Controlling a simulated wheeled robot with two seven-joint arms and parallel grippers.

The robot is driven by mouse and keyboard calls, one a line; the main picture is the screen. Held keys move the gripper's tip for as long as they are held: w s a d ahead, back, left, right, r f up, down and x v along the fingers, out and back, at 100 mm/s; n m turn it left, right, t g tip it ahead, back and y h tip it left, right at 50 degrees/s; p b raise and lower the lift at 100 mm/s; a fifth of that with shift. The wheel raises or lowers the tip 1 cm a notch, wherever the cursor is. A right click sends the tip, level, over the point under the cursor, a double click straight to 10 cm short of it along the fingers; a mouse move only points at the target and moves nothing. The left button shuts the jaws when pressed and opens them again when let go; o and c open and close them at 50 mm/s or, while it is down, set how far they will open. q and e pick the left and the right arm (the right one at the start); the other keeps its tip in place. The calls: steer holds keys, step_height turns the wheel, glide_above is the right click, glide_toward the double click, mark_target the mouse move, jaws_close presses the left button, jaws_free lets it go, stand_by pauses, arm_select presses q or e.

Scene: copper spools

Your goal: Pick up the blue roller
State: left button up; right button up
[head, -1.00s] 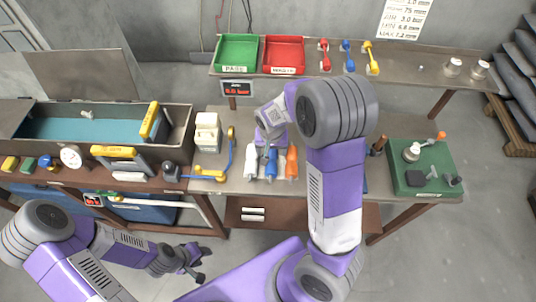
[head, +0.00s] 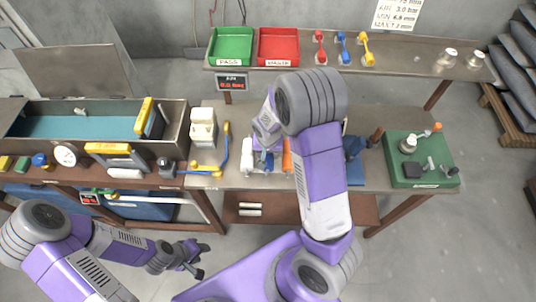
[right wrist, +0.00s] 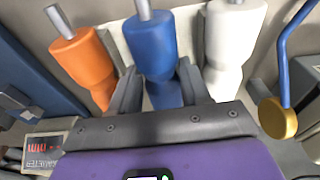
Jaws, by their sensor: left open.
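The blue roller (right wrist: 150,45) stands between the orange roller (right wrist: 83,55) and the white roller (right wrist: 233,40) in the right wrist view, a metal pin at its end. My right gripper (right wrist: 158,72) has one finger on each side of the blue roller's narrower part and looks open. Whether the fingers touch it is hard to tell. In the head view the blue roller (head: 265,161) is partly hidden by my right arm, between the white roller (head: 247,155) and the orange roller (head: 287,158). My left gripper (head: 204,260) is open and empty, low in front of the bench.
A blue-and-yellow handle (head: 225,150) lies left of the rollers. A green board with fittings (head: 440,178) sits at the bench's right. Green (head: 230,47) and red (head: 279,47) bins stand on the back shelf. A blue object (head: 355,147) is right of my arm.

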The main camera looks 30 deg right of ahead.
steer(key=c, duration=0.4)
steer(key=shift+r, duration=0.1)
steer(key=shift+c, duration=0.2)
step_height(320, 180, up, 10)
steer(key=shift+f+p, duration=0.1)
steer(key=shift+p, duration=0.6)
